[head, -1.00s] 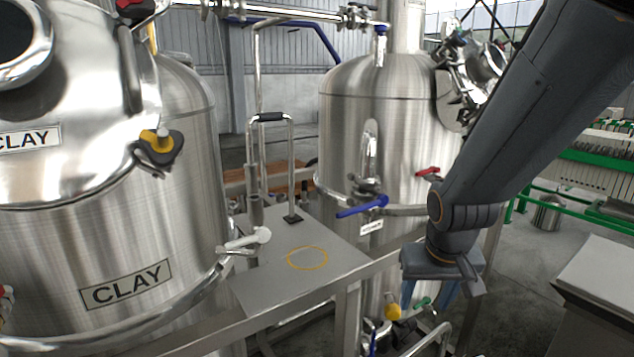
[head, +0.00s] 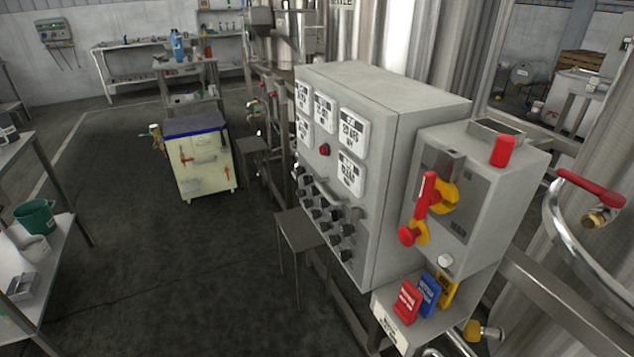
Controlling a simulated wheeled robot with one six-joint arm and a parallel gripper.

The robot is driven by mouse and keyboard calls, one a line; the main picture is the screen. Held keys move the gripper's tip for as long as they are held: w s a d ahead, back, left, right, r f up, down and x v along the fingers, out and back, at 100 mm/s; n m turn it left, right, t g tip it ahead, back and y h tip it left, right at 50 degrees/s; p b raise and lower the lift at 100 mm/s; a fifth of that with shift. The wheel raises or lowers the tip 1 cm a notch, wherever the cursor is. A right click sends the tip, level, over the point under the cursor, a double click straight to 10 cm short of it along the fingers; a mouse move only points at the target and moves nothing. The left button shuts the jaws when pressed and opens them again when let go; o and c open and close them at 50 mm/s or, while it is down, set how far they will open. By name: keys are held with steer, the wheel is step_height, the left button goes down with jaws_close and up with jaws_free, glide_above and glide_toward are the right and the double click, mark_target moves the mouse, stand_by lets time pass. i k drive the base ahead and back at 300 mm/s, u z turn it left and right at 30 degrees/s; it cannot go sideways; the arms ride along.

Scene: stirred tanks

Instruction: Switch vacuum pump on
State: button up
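A grey control cabinet (head: 375,165) stands right of centre in the head view. Its front bears several white gauge-like panels (head: 324,110), a red button (head: 324,150) and rows of black knobs (head: 325,215). A smaller grey box (head: 480,190) on its right has a red-handled yellow switch (head: 428,195) and a red knob (head: 410,235). I cannot read which control, if any, belongs to the vacuum pump. A cream wheeled unit (head: 206,165) with a dark top and small red parts stands on the floor at left; I cannot tell whether it is the pump. My gripper is out of view.
A small metal stool (head: 300,230) stands before the cabinet. Red, blue and yellow tags (head: 428,295) stand on a shelf below the box. A shelf with a green bucket (head: 36,216) is at the left edge. The dark floor (head: 160,280) between is clear.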

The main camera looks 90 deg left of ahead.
mark_target(347, 229)
steer(key=u, duration=0.85)
steer(key=k, duration=0.85)
steer(key=u, duration=1.3)
steer(key=i, duration=0.2)
steer(key=u, duration=0.05)
